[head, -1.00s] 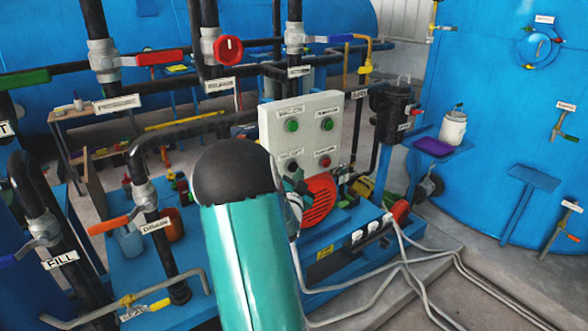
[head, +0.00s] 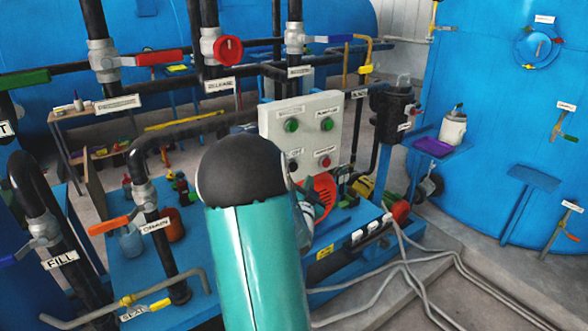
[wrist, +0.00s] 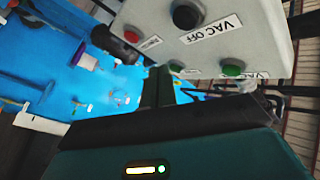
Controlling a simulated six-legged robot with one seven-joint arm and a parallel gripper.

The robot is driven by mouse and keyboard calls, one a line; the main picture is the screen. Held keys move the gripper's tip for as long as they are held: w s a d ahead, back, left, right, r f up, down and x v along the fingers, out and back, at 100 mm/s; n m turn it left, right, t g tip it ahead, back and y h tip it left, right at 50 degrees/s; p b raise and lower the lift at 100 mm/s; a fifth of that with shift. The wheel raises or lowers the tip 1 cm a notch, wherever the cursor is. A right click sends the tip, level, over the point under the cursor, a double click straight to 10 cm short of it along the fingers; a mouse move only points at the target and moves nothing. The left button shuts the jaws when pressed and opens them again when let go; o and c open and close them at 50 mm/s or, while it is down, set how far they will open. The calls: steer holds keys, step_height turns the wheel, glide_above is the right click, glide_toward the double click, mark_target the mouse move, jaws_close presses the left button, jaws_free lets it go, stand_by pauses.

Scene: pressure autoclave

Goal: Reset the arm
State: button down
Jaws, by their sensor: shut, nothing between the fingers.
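My gripper (wrist: 159,80) shows in the wrist view as two dark fingers close together with nothing between them. It is near the control box (wrist: 215,35), which appears tilted there, with a black button by a VAC OFF label, a red button and green buttons. In the head view my teal arm link with its black rounded end stands in front of the blue skid. It hides most of what lies behind it, and I cannot make out the fingers there. The pale control box (head: 300,130) is just right of that link.
Black pipes carry a red-handled valve (head: 160,57), a red round knob (head: 228,48) and an orange-handled drain valve (head: 112,224). A white container (head: 453,127) stands on a small shelf at the right. Grey cables (head: 405,262) run over the floor at the lower right.

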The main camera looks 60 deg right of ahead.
stand_by(0.7)
steer(key=w+a+r+n+t+y, duration=0.2)
steer(key=w+a+n+y, duration=0.15)
steer(key=w+a, duration=0.4)
steer(key=w+a+r+n+t+y, duration=0.1)
steer(key=w+a+n+t+y, duration=0.1)
steer(key=w+a+y, duration=0.35)
steer(key=w+a+r+n+y, duration=0.1)
steer(key=w+a+n+y, duration=0.1)
steer(key=a, duration=0.7)
steer(key=w+a+r+n+y, duration=0.1)
steer(key=w+a+n+y, duration=0.15)
steer(key=a, duration=0.55)
steer(key=s+a+r+n+y, duration=0.1)
steer(key=s+a+n+y, duration=0.15)
steer(key=a, duration=0.55)
steer(key=s+a+r+n+y, duration=0.1)
steer(key=s+a+n, duration=0.15)
steer(key=a, duration=0.45)
steer(key=s+a+n+g+y, duration=0.1)
steer(key=s+a+n+g, duration=0.3)
steer(key=s+a, duration=0.6)
steer(key=s+n, duration=0.1)
steer(key=n, duration=0.1)
steer(key=shift+s+a+f+n+y, duration=0.25)
steer(key=shift+s+a+n+y, duration=0.05)
steer(key=shift+s+a+n, duration=0.1)
